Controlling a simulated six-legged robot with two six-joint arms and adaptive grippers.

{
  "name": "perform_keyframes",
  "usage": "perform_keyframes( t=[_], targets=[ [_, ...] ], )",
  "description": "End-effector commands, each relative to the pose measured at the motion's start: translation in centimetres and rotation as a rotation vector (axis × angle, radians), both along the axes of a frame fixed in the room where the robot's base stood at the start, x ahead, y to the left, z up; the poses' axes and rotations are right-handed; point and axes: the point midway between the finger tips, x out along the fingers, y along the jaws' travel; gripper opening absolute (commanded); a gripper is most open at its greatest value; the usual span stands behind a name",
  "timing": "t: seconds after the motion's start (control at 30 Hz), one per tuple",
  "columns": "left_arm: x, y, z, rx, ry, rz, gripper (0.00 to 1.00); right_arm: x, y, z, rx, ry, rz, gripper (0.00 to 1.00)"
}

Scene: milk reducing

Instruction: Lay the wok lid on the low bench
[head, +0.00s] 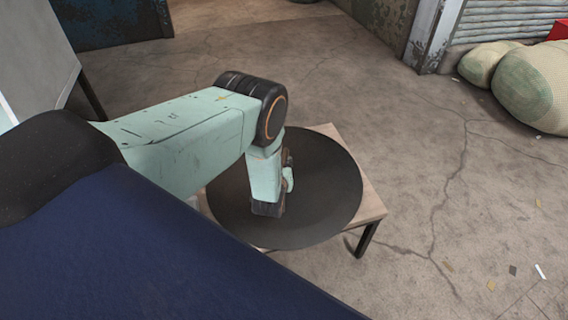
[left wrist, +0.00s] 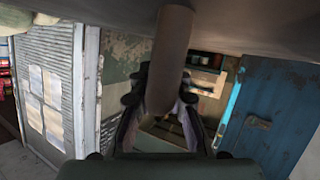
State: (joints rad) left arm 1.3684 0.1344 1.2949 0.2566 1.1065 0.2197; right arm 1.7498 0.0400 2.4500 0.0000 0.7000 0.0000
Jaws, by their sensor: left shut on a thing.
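The wok lid (head: 325,190) is a large dark round disc over the low bench in the head view. The low bench (head: 374,208) has a pale wooden top and dark legs. The lid covers most of it, and corners show at the back and right. I cannot tell whether the lid touches the top. My left gripper (head: 288,172) is over the lid, partly hidden by my wrist. In the left wrist view, my left gripper (left wrist: 160,112) is shut around the lid's brown handle (left wrist: 168,65), with the lid's dark surface (left wrist: 230,28) along the top. My right gripper is not in view.
Green-beige sacks (head: 530,80) lie at the upper right beside a metal shutter (head: 510,18). The cracked concrete floor right of the bench is open, with small scraps. A blue metal door (left wrist: 262,115) and a grey shutter (left wrist: 45,85) show in the wrist view.

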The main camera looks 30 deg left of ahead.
Motion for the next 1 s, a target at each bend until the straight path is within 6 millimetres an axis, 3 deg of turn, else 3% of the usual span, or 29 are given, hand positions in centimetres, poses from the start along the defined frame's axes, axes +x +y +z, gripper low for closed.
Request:
perform_keyframes(
  t=[0.27, 0.63, 1.0],
  targets=[
    [0.0, 0.0, 0.0, 0.0, 0.001, 0.0, 0.38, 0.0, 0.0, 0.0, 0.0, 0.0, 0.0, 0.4],
    [-0.2, -0.1, 0.2, 0.0, 0.002, -0.001, 0.39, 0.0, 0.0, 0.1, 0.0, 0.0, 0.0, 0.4],
    [-5.1, -2.1, 2.7, -0.002, 0.006, -0.001, 0.39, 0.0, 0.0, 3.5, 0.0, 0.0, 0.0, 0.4]
  ],
)
